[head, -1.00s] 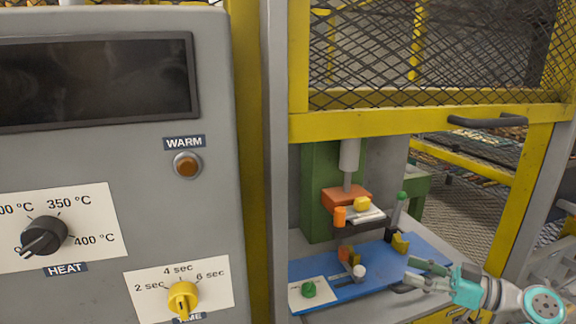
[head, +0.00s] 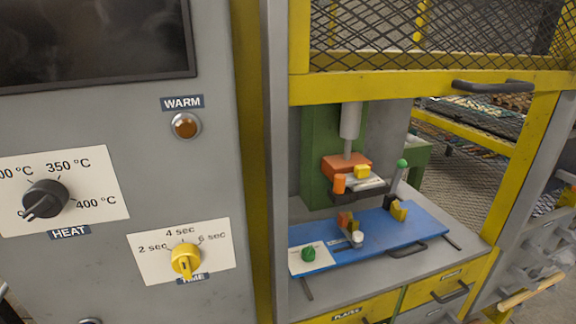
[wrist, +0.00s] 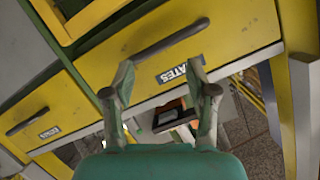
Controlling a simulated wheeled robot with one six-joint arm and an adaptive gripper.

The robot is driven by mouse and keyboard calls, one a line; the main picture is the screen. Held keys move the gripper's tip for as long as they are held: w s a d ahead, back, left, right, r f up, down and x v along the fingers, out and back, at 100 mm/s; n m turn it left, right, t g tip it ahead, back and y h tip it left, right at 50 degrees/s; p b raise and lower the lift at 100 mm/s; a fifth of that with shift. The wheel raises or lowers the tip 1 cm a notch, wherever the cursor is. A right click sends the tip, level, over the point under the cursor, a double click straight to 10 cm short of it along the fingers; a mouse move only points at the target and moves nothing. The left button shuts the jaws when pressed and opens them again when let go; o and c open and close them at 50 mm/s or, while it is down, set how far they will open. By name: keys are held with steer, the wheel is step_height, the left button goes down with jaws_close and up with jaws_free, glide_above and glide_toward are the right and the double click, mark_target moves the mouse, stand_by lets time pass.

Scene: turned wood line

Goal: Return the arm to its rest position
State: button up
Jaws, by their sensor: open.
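My gripper (wrist: 160,92) shows in the wrist view with its two fingers spread apart and nothing between them. Beyond the fingertips is a yellow drawer front (wrist: 180,45) with a dark handle and a label partly covered by a finger. A second yellow drawer (wrist: 45,112) with a handle lies to the left. My gripper and arm are out of the head view. In the head view the blue plate (head: 390,243) lies on the machine's bench, with no gripper near it.
A control panel with a heat knob (head: 46,199), a yellow time knob (head: 186,260) and a warm lamp (head: 186,126) stands at left. An orange press head (head: 345,166) hangs above the bench. A yellow mesh guard (head: 430,75) is above, and yellow drawers (head: 445,285) are below.

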steer(key=s+f+m+h, duration=0.1)
steer(key=s+f+h, duration=0.15)
steer(key=s, duration=0.75)
steer(key=s+f+m+h, duration=0.1)
steer(key=s+f+h, duration=0.15)
steer(key=s, duration=0.75)
steer(key=s+r+n, duration=0.1)
steer(key=s+r, duration=0.5)
steer(key=s, duration=0.2)
steer(key=s+a+r+n+t, duration=0.1)
steer(key=s+r, duration=0.5)
steer(key=s, duration=0.3)
steer(key=shift+s+a+r+n+h, duration=0.15)
steer(key=shift+a+r+n+h, duration=0.15)
steer(key=shift+r+n+h, duration=0.1)
